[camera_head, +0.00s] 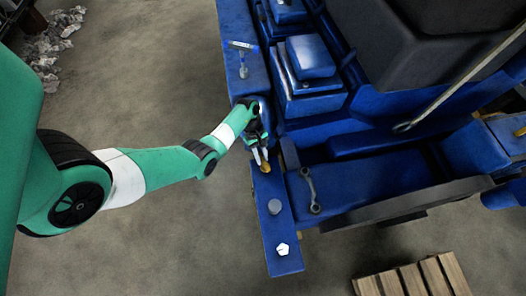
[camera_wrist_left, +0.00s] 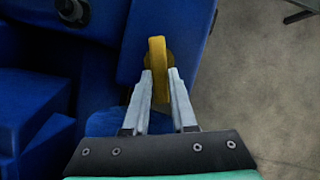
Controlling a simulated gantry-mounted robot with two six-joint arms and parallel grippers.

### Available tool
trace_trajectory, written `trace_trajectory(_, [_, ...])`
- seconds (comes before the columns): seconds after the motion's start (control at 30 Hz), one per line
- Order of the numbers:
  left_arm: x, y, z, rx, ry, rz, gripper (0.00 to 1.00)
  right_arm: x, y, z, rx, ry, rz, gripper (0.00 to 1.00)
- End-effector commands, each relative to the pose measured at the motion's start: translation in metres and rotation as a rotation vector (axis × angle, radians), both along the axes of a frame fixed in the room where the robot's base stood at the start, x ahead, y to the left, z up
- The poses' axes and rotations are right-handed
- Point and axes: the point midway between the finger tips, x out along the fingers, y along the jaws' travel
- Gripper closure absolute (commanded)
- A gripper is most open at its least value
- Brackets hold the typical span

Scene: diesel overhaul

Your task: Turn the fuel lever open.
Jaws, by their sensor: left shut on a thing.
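The fuel lever (camera_wrist_left: 157,60) is a yellow bar on a round yellow-brown base, at the upper middle of the left wrist view. In the head view the lever (camera_head: 265,168) is a small yellow piece on the blue ledge at the engine's left side. My left gripper (camera_wrist_left: 160,82) is shut on the lever, with one grey finger on each side of its near end. In the head view my left gripper (camera_head: 262,158) reaches in from the left over the ledge. The lever's lower end is partly hidden between the fingers. My right gripper is not in view.
A wrench (camera_head: 311,190) lies on the blue engine. A pallet (camera_head: 415,278) is on the floor at the lower right. The floor left of the engine is mostly clear.

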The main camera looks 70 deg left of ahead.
Motion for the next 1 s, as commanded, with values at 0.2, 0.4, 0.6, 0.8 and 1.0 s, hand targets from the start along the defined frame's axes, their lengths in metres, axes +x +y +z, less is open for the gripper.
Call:
trace_trajectory(0.2, [-0.007,-0.002,0.006,-0.001,0.002,0.206,1.0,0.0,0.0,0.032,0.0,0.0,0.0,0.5])
trace_trajectory(0.4, [-0.011,-0.005,0.006,-0.002,0.002,0.394,1.0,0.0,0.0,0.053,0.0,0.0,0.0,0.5])
trace_trajectory(0.6, [-0.015,-0.009,0.005,-0.002,0.002,0.585,1.0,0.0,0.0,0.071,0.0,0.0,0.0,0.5])
trace_trajectory(0.8, [-0.018,-0.013,0.003,0.0,0.001,0.773,1.0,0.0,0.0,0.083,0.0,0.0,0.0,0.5])
trace_trajectory(1.0, [-0.019,-0.017,0.001,-0.001,0.0,0.95,1.0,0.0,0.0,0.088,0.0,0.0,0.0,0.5])
